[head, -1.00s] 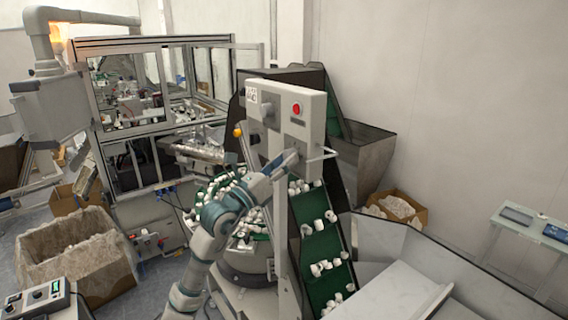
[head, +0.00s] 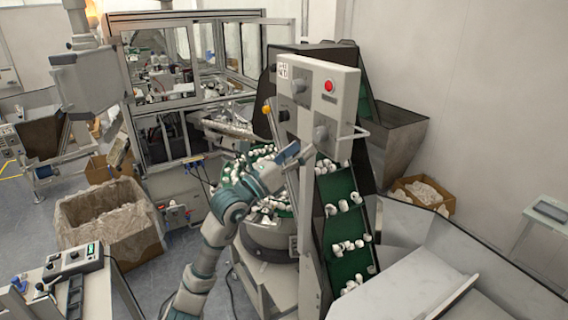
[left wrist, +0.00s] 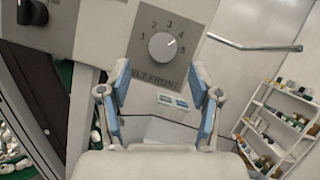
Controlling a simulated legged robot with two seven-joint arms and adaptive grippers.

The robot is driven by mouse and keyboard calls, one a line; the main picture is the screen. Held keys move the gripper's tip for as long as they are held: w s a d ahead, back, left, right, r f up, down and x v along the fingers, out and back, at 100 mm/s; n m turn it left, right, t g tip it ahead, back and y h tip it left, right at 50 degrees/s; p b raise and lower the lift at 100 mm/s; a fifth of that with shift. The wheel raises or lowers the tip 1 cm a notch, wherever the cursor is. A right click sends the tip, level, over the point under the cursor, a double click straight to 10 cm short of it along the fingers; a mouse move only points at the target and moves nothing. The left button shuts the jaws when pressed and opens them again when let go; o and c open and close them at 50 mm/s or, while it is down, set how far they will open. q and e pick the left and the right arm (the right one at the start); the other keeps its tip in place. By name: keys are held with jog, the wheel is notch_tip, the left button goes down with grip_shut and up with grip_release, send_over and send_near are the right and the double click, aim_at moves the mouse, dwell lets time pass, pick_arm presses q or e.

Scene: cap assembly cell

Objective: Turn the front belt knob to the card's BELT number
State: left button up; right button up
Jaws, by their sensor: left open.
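The front belt knob (left wrist: 162,46) is a round grey dial on a pale panel (left wrist: 215,15), with numbers 1 to 5 around it and "BELT FRONT" printed below. Its white mark points up and right, towards the 4 and 5 side. In the head view the knob (head: 320,133) sits low on the control box. My left gripper (left wrist: 160,82) is open and empty, its blue-and-grey fingers spread below the knob and apart from it. A small white printed sheet (head: 284,71) is on the box's upper left; its text is too small to read. My right gripper is out of view.
A red button (head: 329,86) and a dark knob (left wrist: 33,12) are on the same box. A metal rod (left wrist: 255,48) sticks out right of the knob. The green conveyor (head: 345,225) with white caps runs below the box. A cardboard box (head: 130,240) stands at left.

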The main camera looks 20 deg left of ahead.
pick_arm(q)
jog(key=v, duration=0.7)
jog(key=shift+a+f, duration=0.15)
jog(key=shift+a, duration=0.05)
jog(key=shift+d, duration=0.1)
